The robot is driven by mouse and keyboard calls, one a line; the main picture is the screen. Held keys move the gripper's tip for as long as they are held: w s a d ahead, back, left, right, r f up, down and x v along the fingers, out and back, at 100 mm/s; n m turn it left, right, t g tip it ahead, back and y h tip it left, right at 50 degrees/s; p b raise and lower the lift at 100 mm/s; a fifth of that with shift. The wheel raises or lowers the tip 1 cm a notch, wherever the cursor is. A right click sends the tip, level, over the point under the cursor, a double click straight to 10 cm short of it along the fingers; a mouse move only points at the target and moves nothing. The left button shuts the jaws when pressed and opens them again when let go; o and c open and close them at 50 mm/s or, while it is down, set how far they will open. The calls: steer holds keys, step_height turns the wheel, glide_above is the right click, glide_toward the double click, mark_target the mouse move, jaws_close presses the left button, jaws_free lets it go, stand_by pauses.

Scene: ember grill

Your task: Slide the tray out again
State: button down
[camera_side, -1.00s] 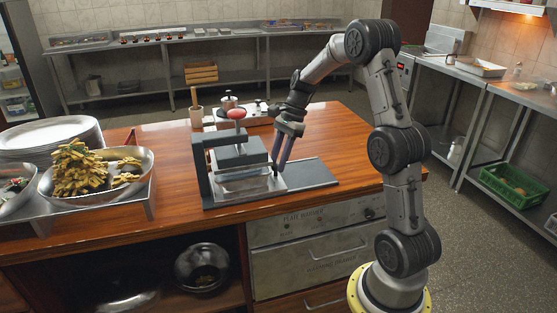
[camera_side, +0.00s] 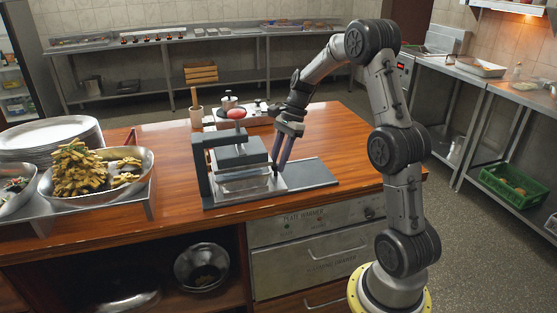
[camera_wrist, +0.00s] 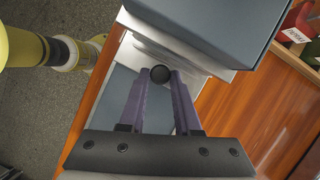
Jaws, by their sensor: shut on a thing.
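The tray sits mostly under the press's upper block, on the left part of a grey base plate (camera_side: 312,173). My gripper (camera_side: 278,168) reaches down at the tray's right end. In the wrist view its two purple-grey fingers (camera_wrist: 160,82) are shut on a small dark round knob (camera_wrist: 161,73) at the tray's edge. The inside of the tray is hidden under the block.
The base plate is bare to the right of the tray. A bowl of food (camera_side: 97,174) and stacked plates (camera_side: 50,136) stand at left. The right side of the wooden counter (camera_side: 345,128) is clear.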

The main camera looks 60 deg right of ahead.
steer(key=shift+r, duration=0.1)
steer(key=s+d, duration=1)
steer(key=shift+s+d, duration=0.35)
steer(key=shift+s, duration=0.05)
steer(key=c, duration=0.6)
jaws_free()
steer(key=v, duration=0.7)
steer(key=shift+r, duration=0.2)
